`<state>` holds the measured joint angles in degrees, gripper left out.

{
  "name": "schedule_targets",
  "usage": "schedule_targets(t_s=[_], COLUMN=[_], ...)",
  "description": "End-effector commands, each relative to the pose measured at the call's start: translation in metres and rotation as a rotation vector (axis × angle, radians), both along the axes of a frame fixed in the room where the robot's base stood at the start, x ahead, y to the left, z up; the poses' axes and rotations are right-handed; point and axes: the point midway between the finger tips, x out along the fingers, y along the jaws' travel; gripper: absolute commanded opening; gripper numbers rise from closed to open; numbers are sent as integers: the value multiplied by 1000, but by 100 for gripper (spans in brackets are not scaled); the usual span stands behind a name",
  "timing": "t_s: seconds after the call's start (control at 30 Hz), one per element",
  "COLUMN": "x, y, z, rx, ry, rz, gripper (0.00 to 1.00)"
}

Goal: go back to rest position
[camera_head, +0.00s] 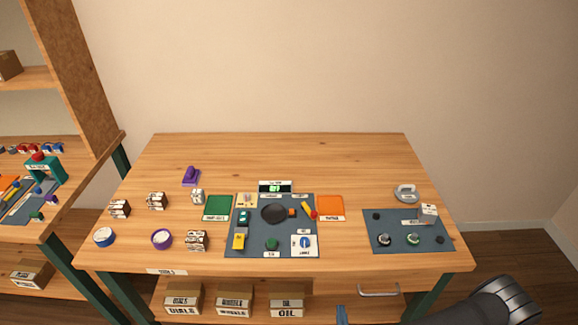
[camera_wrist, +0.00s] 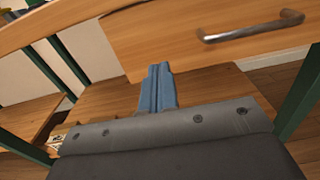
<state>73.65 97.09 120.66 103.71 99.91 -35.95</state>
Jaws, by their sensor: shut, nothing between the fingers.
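My gripper (camera_wrist: 158,88) shows in the wrist view as two blue fingers pressed together, with nothing between them. It points at the front of the wooden table, below the tabletop edge and left of the drawer handle. In the head view only the tip of my gripper (camera_head: 341,315) shows at the bottom edge, in front of the table. My grey arm link fills the lower right corner there.
The wooden table (camera_head: 280,150) holds a dark mat (camera_head: 232,247) with small parts and a second mat (camera_head: 380,243) at right. A metal drawer handle (camera_head: 379,291) juts from the front, also in the wrist view (camera_wrist: 252,28). Labelled boxes (camera_head: 235,302) sit on the lower shelf.

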Motion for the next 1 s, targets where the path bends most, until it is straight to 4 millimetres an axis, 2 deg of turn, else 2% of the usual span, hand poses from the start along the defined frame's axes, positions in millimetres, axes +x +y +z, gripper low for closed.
schedule_targets(t_s=[0.43, 1.0], x=[-4, -37], y=[0, -1], z=[0, 0], rx=[0, 0], ry=[0, -1], rz=[-1, -4], gripper=[0, 0])
